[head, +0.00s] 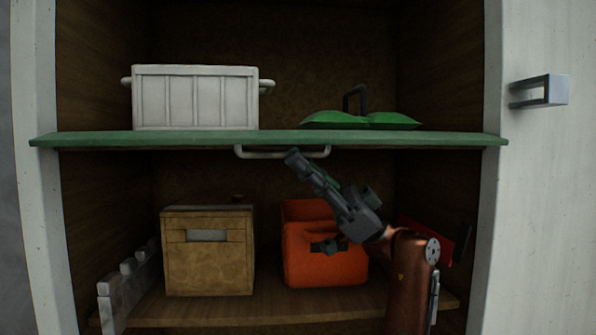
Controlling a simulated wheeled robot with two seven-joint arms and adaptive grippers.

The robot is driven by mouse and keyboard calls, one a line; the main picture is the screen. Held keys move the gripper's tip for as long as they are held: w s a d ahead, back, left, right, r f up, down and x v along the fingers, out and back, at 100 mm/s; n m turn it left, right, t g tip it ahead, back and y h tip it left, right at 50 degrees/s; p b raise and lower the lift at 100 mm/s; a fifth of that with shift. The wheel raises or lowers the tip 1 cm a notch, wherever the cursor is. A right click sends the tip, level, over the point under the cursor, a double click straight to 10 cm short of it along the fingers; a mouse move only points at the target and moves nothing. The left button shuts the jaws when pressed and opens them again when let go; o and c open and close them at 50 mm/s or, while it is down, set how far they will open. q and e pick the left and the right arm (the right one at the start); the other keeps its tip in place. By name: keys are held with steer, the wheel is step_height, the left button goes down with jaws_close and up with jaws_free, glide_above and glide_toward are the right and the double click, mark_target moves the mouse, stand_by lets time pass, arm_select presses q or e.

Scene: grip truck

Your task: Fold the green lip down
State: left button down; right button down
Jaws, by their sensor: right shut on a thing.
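The green lip (180,140) runs across the full width of the cabinet opening and lies about level, seen nearly edge-on. A pale metal bar handle (250,156) hangs under its front edge near the middle. My right gripper (297,159) comes up from the lower right. Its jaws are shut on the right part of this handle and hide a piece of it. My left gripper is not in view.
Above the lip are a white ribbed crate (195,97) and a green thing with a dark handle (360,119). Below stand a tan box (208,265), an orange bag (310,268) and a grey notched piece (122,290). A white door (550,200) with a metal handle is at right.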

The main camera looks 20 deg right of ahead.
steer(key=n+g, duration=0.1)
steer(key=n, duration=0.1)
steer(key=w+n+g+h+p, duration=0.1)
steer(key=n+g, duration=0.1)
steer(key=shift+d+h, duration=0.15)
steer(key=shift+h, duration=0.15)
steer(key=shift+f+n+g, duration=0.1)
steer(key=shift+n+g, duration=0.2)
steer(key=c, duration=2.3)
jaws_free()
steer(key=shift+f, duration=0.1)
